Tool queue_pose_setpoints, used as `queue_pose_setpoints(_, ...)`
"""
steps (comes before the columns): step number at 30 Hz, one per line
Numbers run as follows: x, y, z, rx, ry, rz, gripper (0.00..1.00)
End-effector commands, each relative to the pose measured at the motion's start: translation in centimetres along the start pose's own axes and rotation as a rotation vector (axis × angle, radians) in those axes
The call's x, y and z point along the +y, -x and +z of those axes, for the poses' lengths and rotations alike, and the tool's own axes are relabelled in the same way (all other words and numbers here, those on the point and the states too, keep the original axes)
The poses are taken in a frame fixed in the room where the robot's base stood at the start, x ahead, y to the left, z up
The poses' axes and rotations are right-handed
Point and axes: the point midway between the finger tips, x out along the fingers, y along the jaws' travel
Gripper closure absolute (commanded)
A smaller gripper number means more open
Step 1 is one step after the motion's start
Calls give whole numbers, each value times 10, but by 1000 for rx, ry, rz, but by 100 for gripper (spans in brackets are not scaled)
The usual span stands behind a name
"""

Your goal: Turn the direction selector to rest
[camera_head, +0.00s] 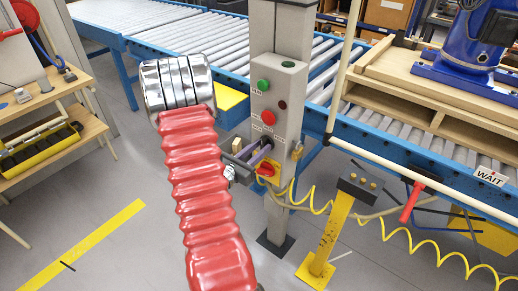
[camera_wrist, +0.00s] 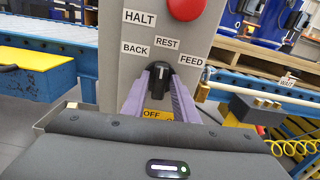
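The direction selector (camera_wrist: 161,73) is a black knob with a white pointer line, on the grey control box (camera_head: 275,105). In the wrist view its pointer stands about upright, towards the REST label (camera_wrist: 167,43). The BACK label (camera_wrist: 135,48) is up to its left and the FEED label (camera_wrist: 190,61) to its right. My gripper (camera_wrist: 160,80) has two purple fingers, apart, with their tips on either side of the knob. I cannot tell whether they press on it. In the head view my gripper (camera_head: 262,153) reaches the box's front; the knob is not clear there.
A red button (camera_wrist: 185,6) is above the labels. A yellow OFF plate (camera_wrist: 157,114) lies below the knob, partly hidden by my fingers; its red switch (camera_head: 266,169) shows in the head view. A padlock (camera_head: 297,151) hangs beside the box. A yellow pedestal (camera_head: 327,237) stands at right.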

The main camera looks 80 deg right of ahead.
Motion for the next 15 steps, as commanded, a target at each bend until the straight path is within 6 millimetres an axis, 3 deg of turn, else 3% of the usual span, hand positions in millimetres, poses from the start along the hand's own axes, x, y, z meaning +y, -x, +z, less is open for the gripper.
queue_pose_setpoints(10, 0, 0, 0, 0, 0, 0, 98)
queue_pose_setpoints(15, 0, 0, 0, 0, -3, 0, 100)
